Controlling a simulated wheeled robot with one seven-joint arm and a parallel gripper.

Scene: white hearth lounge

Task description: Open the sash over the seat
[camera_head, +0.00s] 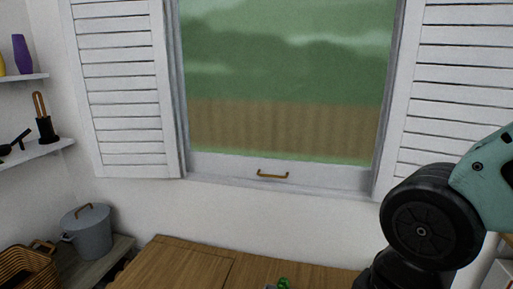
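The sash (278,169) fills the window in the middle of the head view, with its white bottom rail down at the sill. A small brass-coloured pull handle (272,175) is fixed on that rail. Whether a gap lies under the rail is too small to tell. The wooden seat (190,264) is below the window at the bottom of the view. My arm shows at the right, a black joint and a teal link, apart from the sash in the picture. My gripper is out of view.
White louvred shutters (120,90) stand open on both sides of the window. At the left are wall shelves (45,149), a grey lidded pot (87,236) and a wicker basket (28,270). A small green thing (284,283) sits at the seat's front.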

